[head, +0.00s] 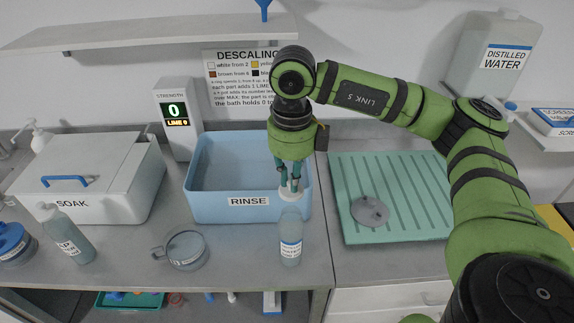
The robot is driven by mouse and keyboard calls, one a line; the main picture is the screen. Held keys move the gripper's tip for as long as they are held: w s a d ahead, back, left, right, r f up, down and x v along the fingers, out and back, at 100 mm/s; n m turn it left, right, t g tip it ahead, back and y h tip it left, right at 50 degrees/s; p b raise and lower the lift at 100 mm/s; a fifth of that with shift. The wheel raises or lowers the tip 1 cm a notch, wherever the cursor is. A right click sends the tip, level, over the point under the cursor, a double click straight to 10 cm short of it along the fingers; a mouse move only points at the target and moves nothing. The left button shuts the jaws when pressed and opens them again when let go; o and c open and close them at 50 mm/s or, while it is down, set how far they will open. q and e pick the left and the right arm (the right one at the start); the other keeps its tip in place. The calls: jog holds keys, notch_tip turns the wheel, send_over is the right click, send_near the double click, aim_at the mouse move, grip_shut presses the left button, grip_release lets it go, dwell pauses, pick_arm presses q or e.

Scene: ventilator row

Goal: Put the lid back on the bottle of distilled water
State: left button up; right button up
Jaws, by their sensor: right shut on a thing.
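A clear bottle (290,248) with a white and blue label stands upright near the front edge of the counter, in front of the rinse basin. Its label print is too small to read surely. My right gripper (290,186) points down above it and is shut on a white lid (290,196). The lid is just over the bottle's top; I cannot tell whether they touch. A large canister (490,55) labelled DISTILLED WATER stands at the upper right. My left gripper is not in view.
The blue RINSE basin (215,210) is right behind the bottle. A glass jug (185,249) stands to its left. A green draining mat (410,215) with a grey disc (369,211) lies to the right. The SOAK box (120,195) and a pump bottle (68,240) are at left.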

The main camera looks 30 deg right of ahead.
aim_at(291, 197)
jog(key=shift+s+f, duration=0.2)
jog(key=shift+f, duration=0.2)
jog(key=shift+f+b, duration=0.65)
notch_tip(291, 197, down, 3)
jog(key=shift+r+b, duration=0.1)
jog(key=shift+b, duration=0.75)
jog(key=shift+f+b, duration=0.7)
jog(key=shift+f+b, duration=0.2)
jog(key=shift+b, duration=0.8)
dwell(0.5)
dwell(0.3)
